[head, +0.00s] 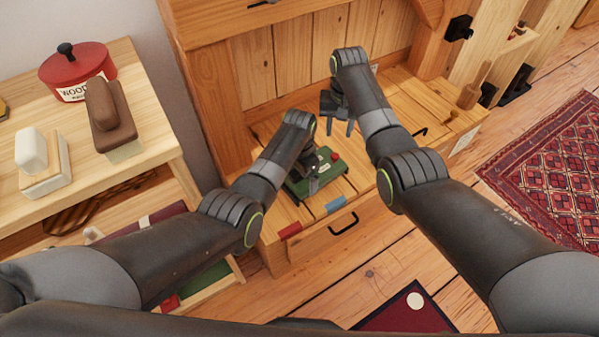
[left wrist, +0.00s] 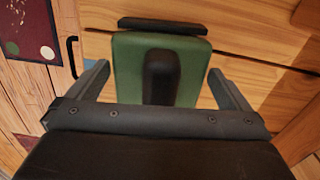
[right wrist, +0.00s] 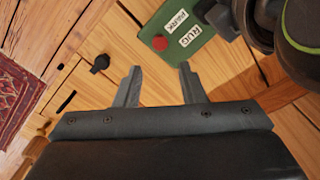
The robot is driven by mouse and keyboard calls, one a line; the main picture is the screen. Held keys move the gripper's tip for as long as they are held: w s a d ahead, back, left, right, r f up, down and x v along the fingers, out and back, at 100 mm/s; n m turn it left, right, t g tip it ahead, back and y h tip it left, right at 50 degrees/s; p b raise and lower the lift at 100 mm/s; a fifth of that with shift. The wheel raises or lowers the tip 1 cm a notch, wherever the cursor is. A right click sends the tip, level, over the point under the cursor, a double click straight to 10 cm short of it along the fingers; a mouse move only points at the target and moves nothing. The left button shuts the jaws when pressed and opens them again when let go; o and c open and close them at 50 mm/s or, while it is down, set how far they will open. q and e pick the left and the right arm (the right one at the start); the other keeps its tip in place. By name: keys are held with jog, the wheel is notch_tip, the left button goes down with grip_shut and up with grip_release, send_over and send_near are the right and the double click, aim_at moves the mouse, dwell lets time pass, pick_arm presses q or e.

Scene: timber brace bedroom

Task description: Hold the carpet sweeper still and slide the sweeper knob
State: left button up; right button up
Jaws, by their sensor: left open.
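The carpet sweeper is a green box (head: 330,178) on the low wooden chest. In the left wrist view its green body (left wrist: 126,70) carries a dark raised grip and has a black strip at its far end. A red round knob (right wrist: 160,43) sits on its top beside white labels reading PARK and RUG; it also shows in the head view (head: 335,156). My left gripper (head: 314,186) is open, its fingers on either side of the green body; contact is unclear. My right gripper (right wrist: 158,68) is open and empty above the chest, apart from the knob.
The wooden chest has black pulls (head: 343,223) and red and blue patches (head: 336,204) along its front edge. A tall wooden panel stands behind. A side table at left holds a red pot (head: 78,78) and brushes. A patterned rug (head: 545,165) lies at right.

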pick_arm(q)
jog(key=c, duration=1)
pick_arm(e)
jog(key=shift+c, duration=0.3)
jog(key=shift+d+f, duration=0.1)
jog(key=shift+f, duration=0.05)
jog(key=c, duration=0.5)
jog(key=shift+d+f+n, duration=0.1)
jog(key=shift+f+n, duration=0.05)
jog(key=shift+n, duration=0.45)
jog(key=shift+c, duration=1.1)
jog(key=n, duration=0.1)
jog(key=n+y, duration=0.1)
jog(key=d+f+n+t, duration=0.1)
jog(key=shift+s+d+n+y, duration=0.1)
jog(key=shift+s+n+y, duration=0.2)
jog(key=shift+n+y, duration=0.1)
grip_shut()
jog(key=s+d+n+t+y, duration=0.3)
jog(key=s+n, duration=0.3)
jog(key=n, duration=0.9)
jog(key=shift+d+r+y, duration=0.2)
jog(key=shift+d+y, duration=0.1)
jog(key=shift+d, duration=0.55)
